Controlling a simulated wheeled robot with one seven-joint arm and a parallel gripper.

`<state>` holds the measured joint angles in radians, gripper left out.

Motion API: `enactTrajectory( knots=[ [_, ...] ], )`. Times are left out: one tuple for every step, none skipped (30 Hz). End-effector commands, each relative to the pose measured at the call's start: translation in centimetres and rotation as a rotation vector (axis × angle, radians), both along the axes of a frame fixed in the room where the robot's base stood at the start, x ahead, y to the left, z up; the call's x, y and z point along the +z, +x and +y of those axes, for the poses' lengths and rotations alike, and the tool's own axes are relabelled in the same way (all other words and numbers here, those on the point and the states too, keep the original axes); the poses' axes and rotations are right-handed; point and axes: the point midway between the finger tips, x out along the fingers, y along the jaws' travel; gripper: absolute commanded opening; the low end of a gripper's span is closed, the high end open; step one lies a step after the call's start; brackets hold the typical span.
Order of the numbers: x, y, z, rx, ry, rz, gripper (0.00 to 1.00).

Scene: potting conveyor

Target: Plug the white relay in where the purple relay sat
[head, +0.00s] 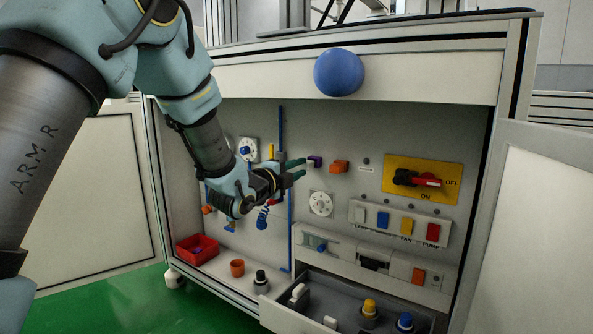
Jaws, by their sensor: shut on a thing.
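The purple relay (315,161) is a small dark block at the tips of my gripper (300,168), in front of the cabinet's back panel. My gripper's green-tipped fingers reach in from the left and are shut on it. I cannot tell whether the relay is still seated in the panel or held clear of it. Its socket is not visible. A white block (299,291), possibly the white relay, lies in the open grey drawer below. Another pale block (330,322) shows near the drawer's front.
An orange block (339,167) sits close right of the purple relay. A yellow plate with a red switch (427,182) and a row of coloured rockers (400,222) are farther right. A white dial (320,204) is below. A red bin (197,249) and orange cup (237,268) stand lower left.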

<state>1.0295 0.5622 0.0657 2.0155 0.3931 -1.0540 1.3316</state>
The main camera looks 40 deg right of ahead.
Motion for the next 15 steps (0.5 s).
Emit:
enactTrajectory(
  knots=[
    [0.0,0.0,-0.1,0.0,0.0,0.0,0.0],
    [0.0,0.0,-0.2,0.0,-0.001,0.0,0.0],
    [0.0,0.0,-0.3,0.0,0.0,0.0,0.0],
    [0.0,0.1,-0.4,0.0,-0.001,0.0,0.0],
    [0.0,0.1,-0.4,0.0,-0.001,0.0,0.0],
    [0.0,0.1,-0.5,0.0,-0.001,0.0,0.0],
    [0.0,0.1,-0.6,-0.001,-0.001,0.0,0.0],
    [0.0,0.1,-0.7,0.0,-0.001,0.0,0.0],
    [0.0,0.2,-0.8,-0.001,-0.001,0.0,0.0],
    [0.0,0.2,-0.8,0.0,-0.001,0.0,0.0],
    [0.0,0.2,-0.9,0.0,-0.001,0.0,0.0],
    [0.1,0.2,-1.0,0.0,-0.001,0.0,0.0],
    [0.1,0.2,-1.1,0.0,-0.001,0.0,0.0],
    [0.0,0.3,-1.1,0.0,-0.001,0.0,0.0],
    [0.0,0.3,-1.2,0.0,-0.001,0.0,0.0]
  ],
)
